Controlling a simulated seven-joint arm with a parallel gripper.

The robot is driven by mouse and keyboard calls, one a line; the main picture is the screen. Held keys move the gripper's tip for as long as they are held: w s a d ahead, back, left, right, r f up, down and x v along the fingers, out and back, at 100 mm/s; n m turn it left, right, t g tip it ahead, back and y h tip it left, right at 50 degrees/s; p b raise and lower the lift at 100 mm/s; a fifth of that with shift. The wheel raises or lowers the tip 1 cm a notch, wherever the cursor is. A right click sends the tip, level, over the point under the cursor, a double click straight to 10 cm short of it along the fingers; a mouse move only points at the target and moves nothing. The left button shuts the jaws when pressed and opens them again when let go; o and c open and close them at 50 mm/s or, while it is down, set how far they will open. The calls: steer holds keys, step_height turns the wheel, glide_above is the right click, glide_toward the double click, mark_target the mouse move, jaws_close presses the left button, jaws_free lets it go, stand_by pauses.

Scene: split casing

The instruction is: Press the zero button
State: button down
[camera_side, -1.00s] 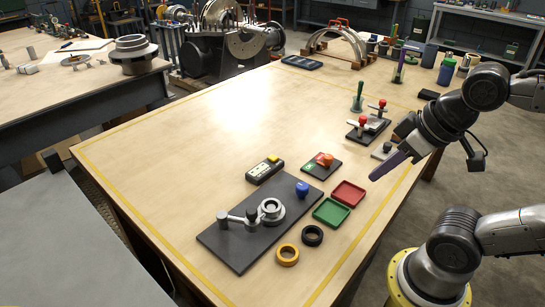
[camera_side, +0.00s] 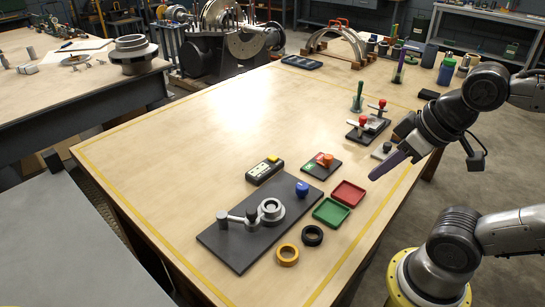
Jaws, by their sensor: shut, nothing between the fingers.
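A small black box (camera_side: 259,174) with a pale display lies behind the dark base plate, near the middle of the table. A yellow button (camera_side: 273,158) stands up at its far right end. No label can be read, so I cannot confirm from lettering that this is the zero button. My gripper (camera_side: 373,176) is shut and empty, with dark purple fingers pointing down and left. It is above the table's right side, to the right of the red tray and well apart from the button. Nothing hides the button.
The dark base plate (camera_side: 228,249) carries a metal ring fixture (camera_side: 271,211) and a blue knob (camera_side: 302,188). A small plate with a red-orange knob (camera_side: 327,159), a red tray (camera_side: 349,193) and a green tray (camera_side: 331,212) lie between my gripper and the box. Red-knobbed clamps (camera_side: 364,122) stand behind.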

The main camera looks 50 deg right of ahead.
steer(key=w+a+r+t+y, duration=0.25)
steer(key=w+r, duration=0.25)
steer(key=w, duration=0.3)
steer(key=m+t+h, duration=0.1)
steer(key=m+h, duration=0.1)
steer(key=m, duration=0.6)
glide_above(276, 159)
step_height(276, 159, down, 7)
steer(key=shift+y, duration=0.25)
steer(key=shift+f, duration=4.35)
steer(key=shift+f, duration=0.15)
steer(key=shift+f, duration=0.3)
